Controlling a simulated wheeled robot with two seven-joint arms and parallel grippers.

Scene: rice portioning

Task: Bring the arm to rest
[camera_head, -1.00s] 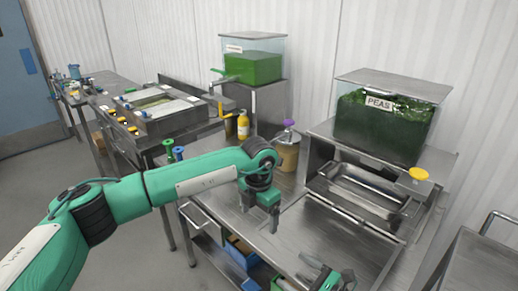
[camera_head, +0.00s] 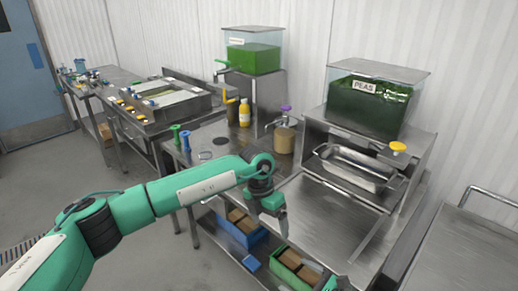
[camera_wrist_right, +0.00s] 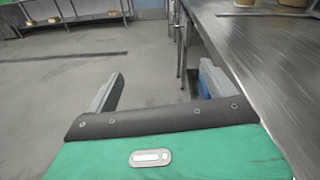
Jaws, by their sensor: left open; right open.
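My left arm reaches in from the left in the head view. Its gripper (camera_head: 277,214) points down over the front edge of the steel worktable, open and with nothing seen in it. My right gripper shows only as a sliver at the bottom edge of the head view. In the right wrist view, the right gripper (camera_wrist_right: 160,86) is open, its two grey fingers wide apart with only floor seen between them. It is beside the worktable's edge.
The steel worktable (camera_head: 325,215) carries a steel pan (camera_head: 355,168), a PEAS bin (camera_head: 368,105), a lidded tan container (camera_head: 284,138) and a yellow bottle (camera_head: 244,112). A blue crate (camera_head: 243,236) and a green crate (camera_head: 295,268) are below. Floor at left is clear.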

